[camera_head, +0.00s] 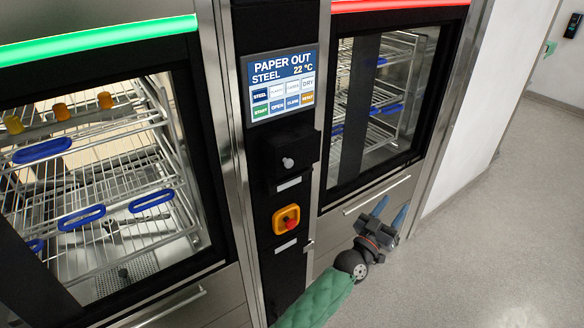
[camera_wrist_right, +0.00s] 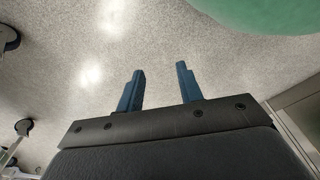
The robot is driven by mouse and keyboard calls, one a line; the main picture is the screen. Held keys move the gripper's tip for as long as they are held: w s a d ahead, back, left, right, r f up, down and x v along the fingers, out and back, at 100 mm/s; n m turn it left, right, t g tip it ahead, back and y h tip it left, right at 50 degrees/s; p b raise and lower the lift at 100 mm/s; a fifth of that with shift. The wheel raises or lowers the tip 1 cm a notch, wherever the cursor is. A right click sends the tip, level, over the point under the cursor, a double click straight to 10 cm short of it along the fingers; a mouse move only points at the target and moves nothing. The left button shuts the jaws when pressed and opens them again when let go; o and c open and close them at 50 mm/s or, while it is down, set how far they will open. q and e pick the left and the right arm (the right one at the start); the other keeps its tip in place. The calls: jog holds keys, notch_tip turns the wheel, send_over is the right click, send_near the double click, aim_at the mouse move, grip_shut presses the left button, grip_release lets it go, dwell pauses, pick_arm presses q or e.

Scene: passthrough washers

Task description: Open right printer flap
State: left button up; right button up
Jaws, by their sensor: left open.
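The printer flap (camera_head: 293,155) looks like a black protruding box front with a small grey knob (camera_head: 288,162), on the dark panel between two washers. It looks shut. A display (camera_head: 283,85) above it reads "PAPER OUT". My left gripper (camera_head: 394,205), with blue fingers, is open and empty. It is in front of the lower part of the right washer, to the right of and below the flap, apart from it. My right gripper (camera_wrist_right: 160,68) shows in the right wrist view, open, with nothing between its fingers and grey floor beyond.
An orange-framed red button (camera_head: 287,220) sits below the flap. The left washer (camera_head: 95,190) has a green light and racks behind glass; the right washer (camera_head: 375,110) has a red light. Open floor (camera_head: 500,230) lies to the right. A green rounded shape (camera_wrist_right: 265,12) crosses the wrist view's top right.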

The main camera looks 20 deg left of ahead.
pick_arm(q)
jog(key=s+a+r+n+t+y, duration=0.5)
jog(key=a+r+n+y, duration=0.5)
jog(key=y, duration=0.4)
jog(key=n+g+y, duration=0.5)
jog(key=g+y, duration=0.7)
jog(key=y, duration=0.2)
send_near(290, 165)
jog(key=shift+m, duration=0.4)
jog(key=p+x, duration=0.3)
jog(key=x, duration=0.4)
jog(key=shift+w+a+r, duration=0.1)
jog(key=shift+r, duration=0.1)
jog(key=shift+w+a+p, duration=0.25)
jog(key=shift+a+p, duration=0.1)
pick_arm(e)
jog(key=s+d+f, duration=0.2)
jog(key=s+f, duration=0.2)
jog(key=s, duration=0.6)
jog(key=shift+s+d+f, duration=0.15)
jog(key=shift+s+f, duration=0.1)
pick_arm(q)
grip_shut()
